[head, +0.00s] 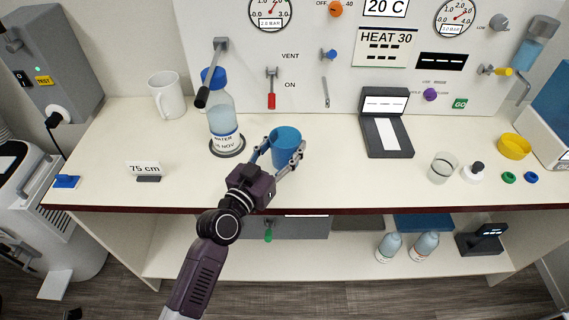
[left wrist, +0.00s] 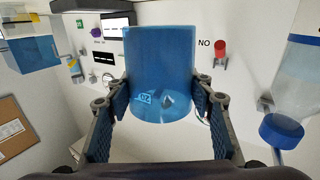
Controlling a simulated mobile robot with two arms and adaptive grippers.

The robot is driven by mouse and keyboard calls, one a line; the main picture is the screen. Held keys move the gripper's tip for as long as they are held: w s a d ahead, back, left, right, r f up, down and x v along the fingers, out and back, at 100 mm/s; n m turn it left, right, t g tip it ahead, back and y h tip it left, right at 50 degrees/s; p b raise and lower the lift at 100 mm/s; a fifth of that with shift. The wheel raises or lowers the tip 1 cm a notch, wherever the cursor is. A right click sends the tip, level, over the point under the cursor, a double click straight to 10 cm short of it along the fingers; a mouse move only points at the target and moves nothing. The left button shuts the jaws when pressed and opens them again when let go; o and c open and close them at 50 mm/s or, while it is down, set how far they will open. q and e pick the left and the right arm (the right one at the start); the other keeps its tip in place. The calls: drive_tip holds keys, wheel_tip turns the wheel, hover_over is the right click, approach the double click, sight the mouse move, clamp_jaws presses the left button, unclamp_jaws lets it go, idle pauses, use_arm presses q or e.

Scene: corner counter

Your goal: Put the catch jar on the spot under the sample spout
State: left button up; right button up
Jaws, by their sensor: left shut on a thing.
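My left gripper (head: 282,154) is shut on a blue open-topped jar (head: 286,141), one finger on each side. It is upright over the middle of the counter; I cannot tell whether its base touches. The jar also fills the middle of the left wrist view (left wrist: 160,75). A water bottle (head: 222,112) with a blue cap stands left of it on a dark round spot (head: 228,153), below a grey lever fitting (head: 212,72) on the panel. At the far right a bent grey pipe (head: 524,88) hangs near a yellow-handled valve (head: 500,72). My right gripper is out of view.
A white mug (head: 166,96) and a 75 cm sign (head: 145,168) stand left. Counter between jar and clear glass is mostly free in front.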

sight(284, 163)
use_arm(q)
wheel_tip(284, 163, down, 6)
drive_tip(key=shift+r+b, duration=0.25)
drive_tip(key=shift+b, duration=0.5)
drive_tip(key=shift+f, duration=0.45)
drive_tip(key=shift+f+b, duration=0.2)
drive_tip(key=shift+b, duration=0.1)
drive_tip(key=o, duration=1.2)
